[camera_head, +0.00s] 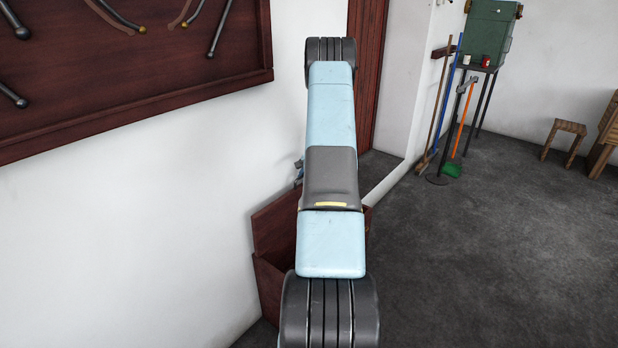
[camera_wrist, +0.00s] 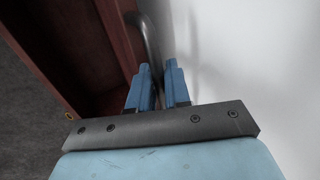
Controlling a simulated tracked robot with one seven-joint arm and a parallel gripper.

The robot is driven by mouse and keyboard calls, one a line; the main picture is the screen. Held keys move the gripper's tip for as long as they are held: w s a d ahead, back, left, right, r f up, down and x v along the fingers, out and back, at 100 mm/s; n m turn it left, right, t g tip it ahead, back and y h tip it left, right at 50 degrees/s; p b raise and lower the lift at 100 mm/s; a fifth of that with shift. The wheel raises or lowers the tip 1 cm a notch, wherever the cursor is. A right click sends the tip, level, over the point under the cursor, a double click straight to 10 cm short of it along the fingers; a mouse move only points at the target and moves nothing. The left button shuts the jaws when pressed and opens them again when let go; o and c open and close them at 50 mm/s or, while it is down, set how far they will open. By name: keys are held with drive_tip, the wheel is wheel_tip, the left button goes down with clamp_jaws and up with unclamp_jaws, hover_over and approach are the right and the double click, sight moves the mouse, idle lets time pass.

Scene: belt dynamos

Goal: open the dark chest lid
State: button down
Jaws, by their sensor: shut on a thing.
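The dark red-brown chest (camera_head: 268,287) stands against the white wall, largely hidden behind my arm in the head view. Its lid (camera_head: 275,222) is raised and tilted up near the wall; it also shows in the wrist view (camera_wrist: 122,38). A curved grey metal handle (camera_wrist: 151,40) is on the wall-facing side of the lid. My gripper (camera_wrist: 160,88) has its two blue fingers shut on this handle, close to the wall. The gripper is mostly hidden by the arm in the head view. The chest's inside is only partly visible, in shadow.
The white wall (camera_head: 130,220) is close beside the lid and gripper. A dark wooden board with metal bars (camera_head: 130,75) hangs on it. Brooms (camera_head: 450,115), a green box (camera_head: 490,33) and a stool (camera_head: 565,138) stand farther back. The grey floor (camera_head: 490,260) is clear at right.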

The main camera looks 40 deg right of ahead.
drive_tip(key=shift+a, duration=0.15)
drive_tip(key=c, duration=1.3)
unclamp_jaws()
drive_tip(key=shift+c, duration=0.2)
drive_tip(key=v, duration=1.3)
drive_tip(key=shift+r, duration=0.35)
drive_tip(key=shift+s, duration=0.1)
